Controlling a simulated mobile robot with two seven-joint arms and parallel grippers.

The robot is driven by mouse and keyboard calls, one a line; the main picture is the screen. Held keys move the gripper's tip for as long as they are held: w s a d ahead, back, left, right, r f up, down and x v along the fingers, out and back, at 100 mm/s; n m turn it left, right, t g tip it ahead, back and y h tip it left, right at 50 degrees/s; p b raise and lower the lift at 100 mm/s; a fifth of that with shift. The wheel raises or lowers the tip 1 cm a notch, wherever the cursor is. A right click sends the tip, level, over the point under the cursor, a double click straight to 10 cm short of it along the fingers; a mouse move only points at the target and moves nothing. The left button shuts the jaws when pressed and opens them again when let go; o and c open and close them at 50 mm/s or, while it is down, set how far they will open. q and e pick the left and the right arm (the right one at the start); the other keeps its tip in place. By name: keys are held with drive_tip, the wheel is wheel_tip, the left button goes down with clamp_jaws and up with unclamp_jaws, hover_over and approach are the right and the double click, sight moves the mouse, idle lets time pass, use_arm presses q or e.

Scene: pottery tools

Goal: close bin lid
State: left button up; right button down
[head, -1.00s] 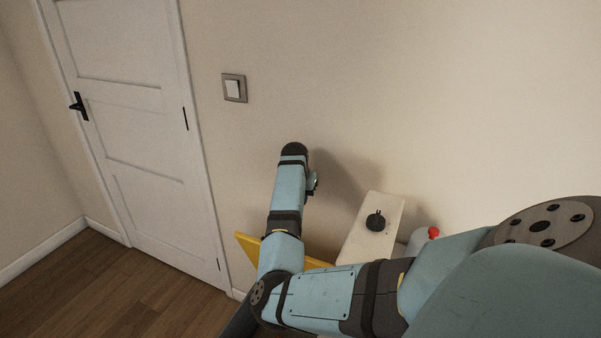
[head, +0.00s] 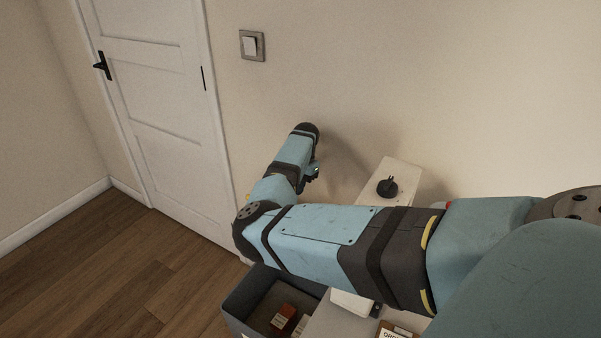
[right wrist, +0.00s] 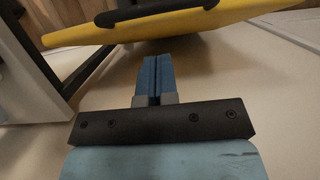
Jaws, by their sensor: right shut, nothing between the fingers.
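The dark grey bin (head: 238,310) is at the bottom of the head view, open at the top, with red boxes (head: 283,318) inside. The yellow lid (right wrist: 215,25) crosses the top of the right wrist view, with a black handle-like part on it. In the head view my arm hides nearly all of the lid. My right gripper (right wrist: 155,62) is shut and empty, its blue fingers pointing toward the lid's lower edge; I cannot tell whether they touch it. In the head view its fingers are hidden by my arm. My left gripper is not in view.
A pale cabinet or shelf top (head: 405,175) with a black round object (head: 387,188) stands against the wall, right of my wrist. A pale surface with a labelled box (head: 397,331) lies below my arm. A white door (head: 150,90) and clear wooden floor (head: 90,270) are at left.

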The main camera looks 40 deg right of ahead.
drive_tip(key=a, duration=0.1)
drive_tip(key=s+a+f, duration=0.1)
drive_tip(key=a, duration=0.1)
drive_tip(key=shift+f, duration=0.2)
drive_tip(key=shift+a+f, duration=0.1)
drive_tip(key=shift+f, duration=0.05)
